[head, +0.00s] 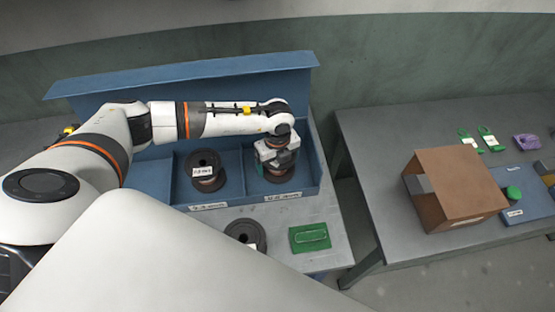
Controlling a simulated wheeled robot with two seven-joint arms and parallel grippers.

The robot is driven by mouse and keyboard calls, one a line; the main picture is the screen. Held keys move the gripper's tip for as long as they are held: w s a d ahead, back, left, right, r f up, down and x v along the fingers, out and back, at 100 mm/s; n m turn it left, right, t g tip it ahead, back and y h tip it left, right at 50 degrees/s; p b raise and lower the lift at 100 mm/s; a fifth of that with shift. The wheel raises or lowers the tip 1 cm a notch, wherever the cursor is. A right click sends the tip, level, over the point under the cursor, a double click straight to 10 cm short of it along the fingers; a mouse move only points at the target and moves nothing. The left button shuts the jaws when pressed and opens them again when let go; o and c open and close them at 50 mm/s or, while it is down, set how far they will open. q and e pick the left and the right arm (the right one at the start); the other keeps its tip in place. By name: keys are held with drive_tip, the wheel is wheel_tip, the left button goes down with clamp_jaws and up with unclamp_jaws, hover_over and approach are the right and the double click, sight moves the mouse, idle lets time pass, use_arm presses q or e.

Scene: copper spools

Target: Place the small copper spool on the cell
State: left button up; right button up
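My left gripper (277,157) points down in the right compartment of the blue divided bin (161,172). It is directly over a dark spool with copper winding (281,175), and its body hides the top of that spool. I cannot tell whether the fingers are closed on it. A second spool (205,172) with a white label stands in the compartment to the left. A third, dark spool (245,230) is on the table in front of the bin, partly hidden by a white surface. A green plate (310,238) lies right of it; I cannot tell whether it is the cell. My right gripper is not in view.
A second grey table (376,136) stands to the right across a gap. It holds an open brown box (456,190), a blue board (534,206), green pieces (490,138) and a purple piece (526,142). Its back left area is clear. Bin dividers flank the gripper.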

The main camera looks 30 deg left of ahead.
use_arm(q)
drive_tip(key=shift+f, duration=0.15)
drive_tip(key=o, duration=1.2)
drive_tip(key=shift+o, duration=0.2)
drive_tip(key=shift+r, duration=0.3)
wheel_tip(320, 180, up, 10)
drive_tip(key=b, duration=0.3)
drive_tip(key=shift+r, duration=0.9)
